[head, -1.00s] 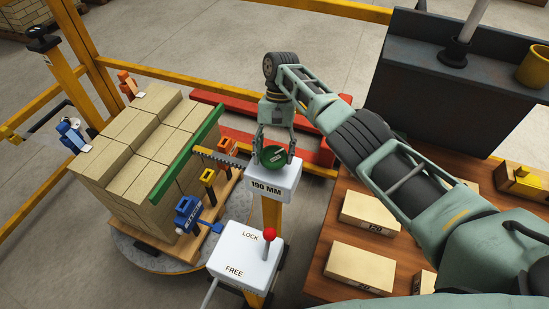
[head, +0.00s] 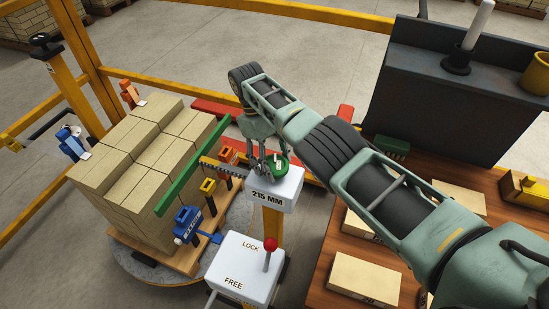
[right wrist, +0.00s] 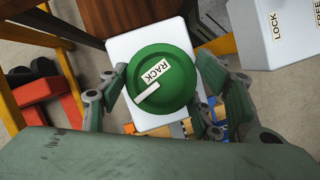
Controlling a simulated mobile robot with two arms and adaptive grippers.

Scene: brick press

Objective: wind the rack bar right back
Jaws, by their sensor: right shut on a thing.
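My right gripper (head: 266,166) is shut on the green round knob (head: 280,163), its fingers on either side of the rim. In the right wrist view the knob (right wrist: 150,95) carries a RACK label and a white mark; the gripper (right wrist: 160,98) straddles it. The knob sits on a white housing (head: 285,190) reading 215 MM. The toothed rack bar (head: 222,170) runs left from the housing to a long green plate (head: 190,172) beside the brick stack (head: 135,155). I cannot tell whether the plate touches the bricks. My left gripper is out of view.
A white LOCK/FREE box (head: 238,265) with a red-knobbed lever (head: 270,244) stands in front of the housing. Blue (head: 187,222), yellow (head: 208,186) and orange (head: 228,154) clamps stand near the stack. A wooden bench (head: 330,255) with blocks lies at right.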

